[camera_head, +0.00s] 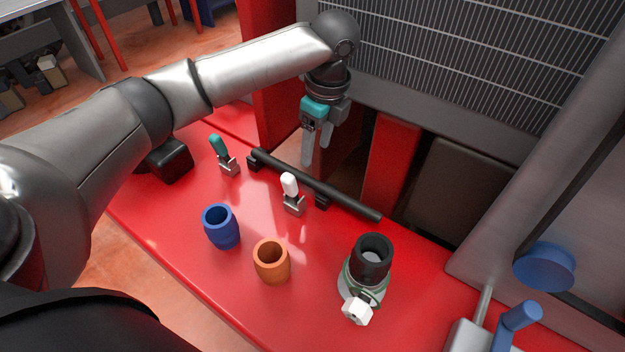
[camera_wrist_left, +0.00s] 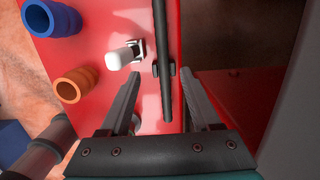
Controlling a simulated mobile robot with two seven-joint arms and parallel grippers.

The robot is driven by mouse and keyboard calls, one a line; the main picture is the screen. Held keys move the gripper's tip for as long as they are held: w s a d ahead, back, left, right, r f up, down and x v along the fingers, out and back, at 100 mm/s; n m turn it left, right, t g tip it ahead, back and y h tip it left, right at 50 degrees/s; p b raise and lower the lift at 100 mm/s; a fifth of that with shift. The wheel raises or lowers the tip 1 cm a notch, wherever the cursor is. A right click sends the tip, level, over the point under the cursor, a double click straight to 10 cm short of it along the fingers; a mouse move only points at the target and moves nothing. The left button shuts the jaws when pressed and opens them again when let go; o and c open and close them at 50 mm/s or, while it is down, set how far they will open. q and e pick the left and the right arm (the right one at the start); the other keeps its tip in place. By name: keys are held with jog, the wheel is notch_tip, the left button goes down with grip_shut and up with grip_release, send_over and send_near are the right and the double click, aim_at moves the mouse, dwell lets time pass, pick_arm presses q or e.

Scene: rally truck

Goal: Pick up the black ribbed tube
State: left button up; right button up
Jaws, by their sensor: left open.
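The black ribbed tube (camera_head: 372,259) is a short, open-topped cylinder at the lower right of the red surface in the head view. It stands upright on a pale fitting with a green ring clamp (camera_head: 355,287) around it. My left gripper (camera_head: 317,150) points down, open and empty, behind and to the left of the tube, apart from it and beyond the long black bar. In the left wrist view its open fingers (camera_wrist_left: 160,85) have the bar between them in the picture; the black tube is not seen there. My right gripper is not in view.
A blue ribbed tube (camera_head: 221,227) and an orange one (camera_head: 271,261) stand nearby. The long black bar (camera_head: 330,190), a white-handled clamp (camera_head: 291,192) and a teal-handled clamp (camera_head: 221,152) lie behind them. A grille (camera_head: 470,60) rises at the back; blue knobs (camera_head: 544,267) are at right.

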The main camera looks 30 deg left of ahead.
pick_arm(q)
send_over(311, 179)
jog(key=d, duration=0.1)
jog(key=f, duration=0.4)
jog(key=shift+s+f+b, duration=0.25)
jog(key=shift+f+b, duration=0.05)
jog(key=shift+b, duration=0.05)
jog(key=shift+f, duration=0.4)
jog(key=f, duration=0.1)
jog(key=f+b, duration=0.1)
jog(key=f, duration=0.2)
jog(key=shift+w+a+f, duration=0.25)
jog(key=shift+a+f, duration=0.15)
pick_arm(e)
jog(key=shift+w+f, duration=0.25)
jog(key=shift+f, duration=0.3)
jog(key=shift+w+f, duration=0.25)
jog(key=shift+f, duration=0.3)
pick_arm(q)
jog(key=shift+c, duration=0.3)
grip_shut()
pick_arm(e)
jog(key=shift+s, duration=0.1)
